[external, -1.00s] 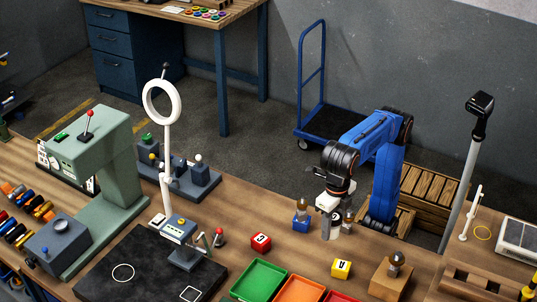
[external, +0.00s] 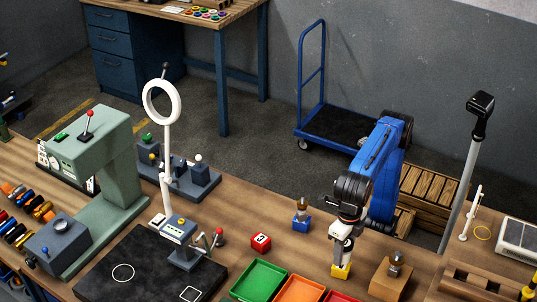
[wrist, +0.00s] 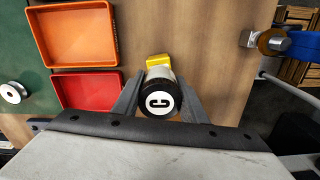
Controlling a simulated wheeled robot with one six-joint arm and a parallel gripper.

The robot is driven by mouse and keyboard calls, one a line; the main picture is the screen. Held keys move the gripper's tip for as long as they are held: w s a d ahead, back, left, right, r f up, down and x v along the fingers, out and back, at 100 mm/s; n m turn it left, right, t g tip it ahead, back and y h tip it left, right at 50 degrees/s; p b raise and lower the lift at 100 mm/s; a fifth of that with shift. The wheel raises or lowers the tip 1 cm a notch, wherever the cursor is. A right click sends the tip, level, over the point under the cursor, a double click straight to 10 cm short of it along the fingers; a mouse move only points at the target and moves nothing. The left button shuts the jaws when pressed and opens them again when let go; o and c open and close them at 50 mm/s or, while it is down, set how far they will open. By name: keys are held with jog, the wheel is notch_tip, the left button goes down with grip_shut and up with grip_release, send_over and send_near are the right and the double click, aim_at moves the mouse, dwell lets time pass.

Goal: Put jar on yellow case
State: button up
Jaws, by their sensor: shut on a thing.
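My gripper (external: 342,251) is shut on a jar (wrist: 158,98) with a black lid and a white label marked C. In the wrist view the jar is upright between the two grey fingers. The yellow case (external: 340,272) stands on the bench directly below the jar in the external view. It shows just past the jar in the wrist view (wrist: 158,60). The jar's lower end is close to the case top. I cannot tell whether they touch, and much of the jar is hidden by the gripper.
A blue case (external: 301,226) with an object on it stands left of my gripper. A red cube (external: 261,242) lies further left. Green (external: 258,280), orange (external: 300,291) and red (wrist: 88,91) trays lie nearby. A wooden block (external: 390,279) with a fixture stands close on the right.

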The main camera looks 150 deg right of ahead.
jog(key=shift+f, duration=1.1)
jog(key=shift+f, duration=0.1)
jog(key=o, duration=1.1)
notch_tip(320, 180, up, 12)
jog(key=shift+r, duration=0.15)
